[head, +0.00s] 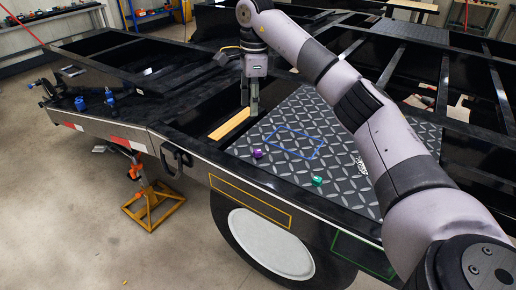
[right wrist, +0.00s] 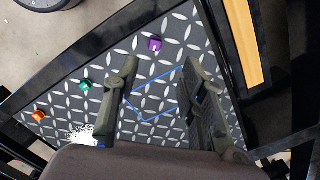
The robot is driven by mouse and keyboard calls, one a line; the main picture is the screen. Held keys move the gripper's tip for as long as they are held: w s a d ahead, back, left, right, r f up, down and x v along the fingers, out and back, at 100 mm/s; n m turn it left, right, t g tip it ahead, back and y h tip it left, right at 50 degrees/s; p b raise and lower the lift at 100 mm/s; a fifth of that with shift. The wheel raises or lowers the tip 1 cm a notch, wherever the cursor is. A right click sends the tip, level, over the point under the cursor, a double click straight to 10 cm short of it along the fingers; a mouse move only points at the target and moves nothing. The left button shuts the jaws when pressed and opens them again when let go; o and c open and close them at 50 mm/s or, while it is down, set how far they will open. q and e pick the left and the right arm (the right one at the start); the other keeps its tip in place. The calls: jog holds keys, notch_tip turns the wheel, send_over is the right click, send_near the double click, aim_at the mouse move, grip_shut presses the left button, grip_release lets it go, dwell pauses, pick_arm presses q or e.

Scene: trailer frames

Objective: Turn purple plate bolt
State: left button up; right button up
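The purple plate bolt (head: 257,153) stands on the diamond-patterned plate (head: 283,171), close to its front-left edge. In the right wrist view, the purple bolt (right wrist: 154,43) lies beyond my fingertips, near the top middle. My right gripper (head: 253,108) hangs above the far-left part of the plate, behind the purple bolt and apart from it. In the right wrist view, the right gripper (right wrist: 158,80) has its two fingers spread wide with nothing between them. My left gripper is not in view.
A green bolt (head: 317,180) and an orange one (right wrist: 38,115) sit further along the plate. A blue outlined rectangle (head: 294,142) marks the plate. A wooden strip (head: 229,124) lies beside it. Black frame beams surround the plate. Blue fittings (head: 109,97) stand on the trailer tongue.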

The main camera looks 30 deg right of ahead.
aim_at(258, 151)
jog(key=f, duration=0.5)
jog(key=d+f, duration=0.1)
jog(key=f, duration=1)
jog(key=shift+s+d+f, duration=0.2)
jog(key=shift+s+f, duration=0.1)
jog(key=shift+s, duration=0.05)
jog(key=shift+c, duration=0.4)
grip_shut()
